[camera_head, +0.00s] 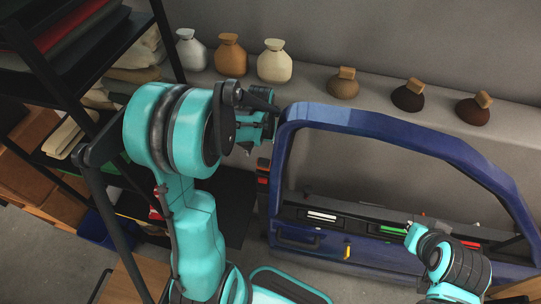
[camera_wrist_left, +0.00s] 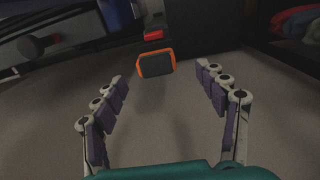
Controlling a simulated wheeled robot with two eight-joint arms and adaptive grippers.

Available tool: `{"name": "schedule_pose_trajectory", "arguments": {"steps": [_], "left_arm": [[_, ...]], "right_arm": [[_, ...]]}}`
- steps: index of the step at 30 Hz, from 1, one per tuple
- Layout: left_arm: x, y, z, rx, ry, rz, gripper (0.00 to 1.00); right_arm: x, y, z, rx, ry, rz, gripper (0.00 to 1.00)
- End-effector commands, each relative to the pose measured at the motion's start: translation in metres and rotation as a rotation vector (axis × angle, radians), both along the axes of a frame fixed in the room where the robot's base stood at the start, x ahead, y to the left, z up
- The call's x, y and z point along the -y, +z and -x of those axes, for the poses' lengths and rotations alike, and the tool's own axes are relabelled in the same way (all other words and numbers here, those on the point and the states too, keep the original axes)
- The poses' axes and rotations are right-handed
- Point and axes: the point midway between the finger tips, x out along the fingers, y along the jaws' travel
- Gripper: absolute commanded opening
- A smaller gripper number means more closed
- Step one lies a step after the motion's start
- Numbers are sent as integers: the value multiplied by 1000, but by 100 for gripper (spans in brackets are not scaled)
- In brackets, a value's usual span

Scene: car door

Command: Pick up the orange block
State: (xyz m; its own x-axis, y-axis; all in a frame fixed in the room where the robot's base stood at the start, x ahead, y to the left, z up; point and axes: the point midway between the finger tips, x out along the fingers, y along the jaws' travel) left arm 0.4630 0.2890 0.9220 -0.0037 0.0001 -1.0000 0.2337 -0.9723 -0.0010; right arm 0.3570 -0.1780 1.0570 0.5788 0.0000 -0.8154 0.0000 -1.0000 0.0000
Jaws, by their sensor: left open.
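In the left wrist view, an orange block (camera_wrist_left: 156,65) with a dark face shows ahead of my left gripper, near the top middle. My left gripper (camera_wrist_left: 164,92) is open and empty. Its fingers are spread to either side, and the block lies beyond the gap, apart from them. In the head view the left gripper (camera_head: 266,127) is beside the upper left corner of the blue car door (camera_head: 345,119), partly hidden by its own wrist. A small dark and orange piece (camera_head: 263,163) below it may be the block. My right gripper (camera_head: 412,235) is small and unclear over the door's lower right.
A dark shelf rack (camera_head: 50,75) with folded cloths stands close on the left. Several vases, including an orange one (camera_head: 230,55), line the ledge (camera_head: 310,72) behind the door.

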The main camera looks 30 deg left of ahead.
Motion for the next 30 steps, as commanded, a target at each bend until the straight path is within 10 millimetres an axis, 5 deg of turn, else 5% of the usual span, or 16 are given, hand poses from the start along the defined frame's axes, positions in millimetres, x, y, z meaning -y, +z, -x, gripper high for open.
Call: {"name": "schedule_pose_trajectory", "arguments": {"steps": [18, 25, 30], "left_arm": [[5, -75, -3, 0, 0, 0, 72], [5, -76, -3, 0, 0, 0, 72], [5, -76, -3, 0, 0, 0, 30]], "right_arm": [[0, -34, 0, 0, 0, 0, 0], [0, -32, 0, 0, 0, 0, 0], [0, -32, 0, 0, 0, 0, 0]]}}
